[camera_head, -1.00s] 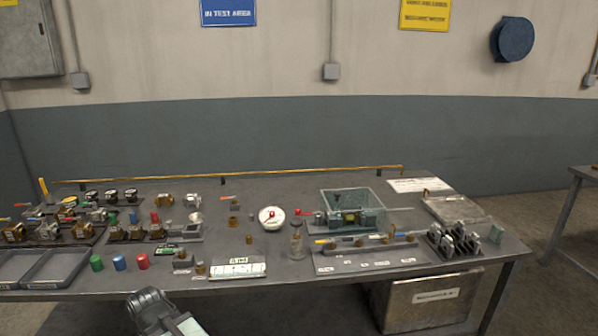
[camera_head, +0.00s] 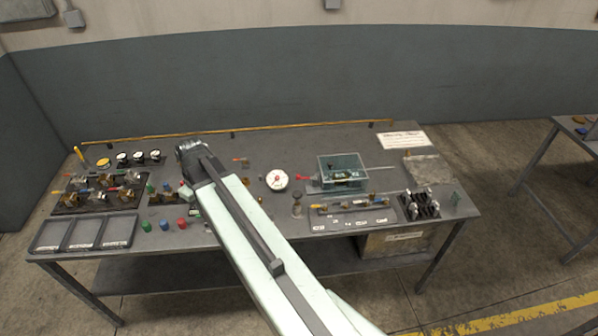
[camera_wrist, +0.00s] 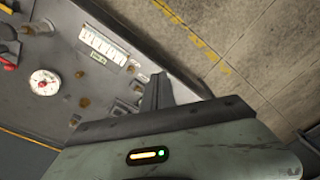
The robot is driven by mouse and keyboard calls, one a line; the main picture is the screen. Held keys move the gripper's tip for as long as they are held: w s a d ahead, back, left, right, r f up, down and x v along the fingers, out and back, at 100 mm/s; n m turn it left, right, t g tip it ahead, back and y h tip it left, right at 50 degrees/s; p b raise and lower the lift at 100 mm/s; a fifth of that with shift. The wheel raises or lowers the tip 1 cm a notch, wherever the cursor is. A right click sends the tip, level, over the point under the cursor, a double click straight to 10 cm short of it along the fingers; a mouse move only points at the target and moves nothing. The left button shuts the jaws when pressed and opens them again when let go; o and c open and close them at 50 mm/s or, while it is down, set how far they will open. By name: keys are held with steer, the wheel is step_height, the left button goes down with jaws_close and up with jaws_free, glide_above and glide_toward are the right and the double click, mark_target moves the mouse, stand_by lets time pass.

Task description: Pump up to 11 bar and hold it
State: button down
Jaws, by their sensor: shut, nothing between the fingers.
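A round white gauge (camera_head: 277,180) with a red hand lies on the bench right of my arm. It also shows at the left of the wrist view (camera_wrist: 44,82); its reading is too small to tell. Right of it stands a clear-walled tank (camera_head: 341,172) with parts inside, a thin rod reaching out to the right and a red-tipped piece at its left; it looks like the hand pump. My gripper (camera_wrist: 157,94) is shut and empty, seen in the wrist view near the bench's front edge. In the head view my arm hides the fingertips.
Valves and fittings (camera_head: 98,190) crowd the bench's left, with grey trays (camera_head: 84,234) in front. A valve manifold (camera_head: 352,207) and a dark rack (camera_head: 424,205) stand front right. A yellow rail (camera_head: 290,125) runs along the back. A white label plate (camera_wrist: 103,46) lies near the front edge.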

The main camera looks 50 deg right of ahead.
steer(key=d+n, duration=0.2)
steer(key=d, duration=0.9)
steer(key=r+n+t+y, duration=0.1)
steer(key=n+y, duration=0.1)
steer(key=n, duration=0.4)
glide_above(296, 194)
steer(key=s+d, duration=0.3)
steer(key=shift+w+r, duration=0.1)
steer(key=shift+w, duration=0.15)
steer(key=b+x, duration=0.9)
steer(key=d+b+x, duration=0.1)
steer(key=b+x, duration=0.3)
steer(key=shift+a+f+b, duration=0.1)
steer(key=shift+f+b, duration=0.25)
steer(key=shift+f, duration=0.25)
